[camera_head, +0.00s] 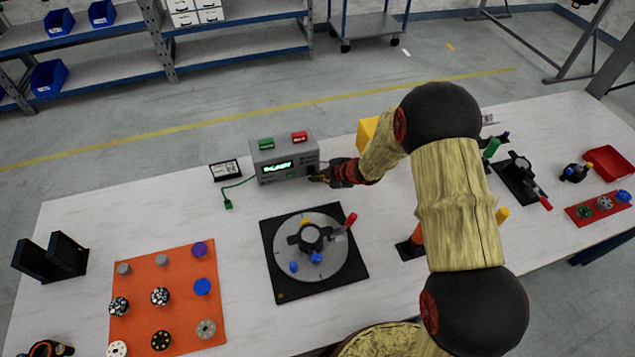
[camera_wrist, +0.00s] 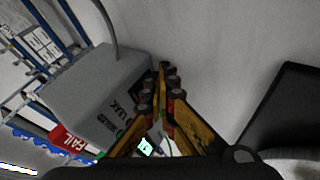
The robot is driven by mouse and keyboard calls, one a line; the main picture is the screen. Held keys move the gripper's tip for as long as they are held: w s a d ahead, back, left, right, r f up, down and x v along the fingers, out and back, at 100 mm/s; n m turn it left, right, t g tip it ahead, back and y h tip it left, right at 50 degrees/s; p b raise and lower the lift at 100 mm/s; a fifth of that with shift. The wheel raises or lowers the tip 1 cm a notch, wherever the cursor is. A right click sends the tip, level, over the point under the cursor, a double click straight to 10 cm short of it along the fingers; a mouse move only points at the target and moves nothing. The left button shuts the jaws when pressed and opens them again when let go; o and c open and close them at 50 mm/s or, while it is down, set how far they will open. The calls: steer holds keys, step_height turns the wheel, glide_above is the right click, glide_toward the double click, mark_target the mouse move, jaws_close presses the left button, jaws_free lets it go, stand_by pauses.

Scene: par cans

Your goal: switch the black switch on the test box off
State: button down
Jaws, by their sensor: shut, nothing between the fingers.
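The grey test box (camera_head: 285,157) stands on the table with its front panel facing me. It has a lit green display (camera_head: 278,167), and a green block and a red block on top. My gripper (camera_head: 319,178) is shut and empty, its tips at the lower right corner of the panel. A small dark shape there (camera_head: 311,169) may be the black switch; its position cannot be told. In the wrist view the box (camera_wrist: 90,85) lies left of my gripper fingers (camera_wrist: 163,80), which cover part of its panel. I cannot tell whether they touch the switch.
A black plate with a round turntable (camera_head: 312,262) lies in front of the box. An orange mat (camera_head: 180,335) with several small parts is at left. A yellow block (camera_head: 366,132) stands behind my arm.

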steer(key=shift+p, duration=0.35)
steer(key=shift+r+p, duration=0.65)
steer(key=shift+r, duration=0.05)
steer(key=shift+s+f, duration=0.1)
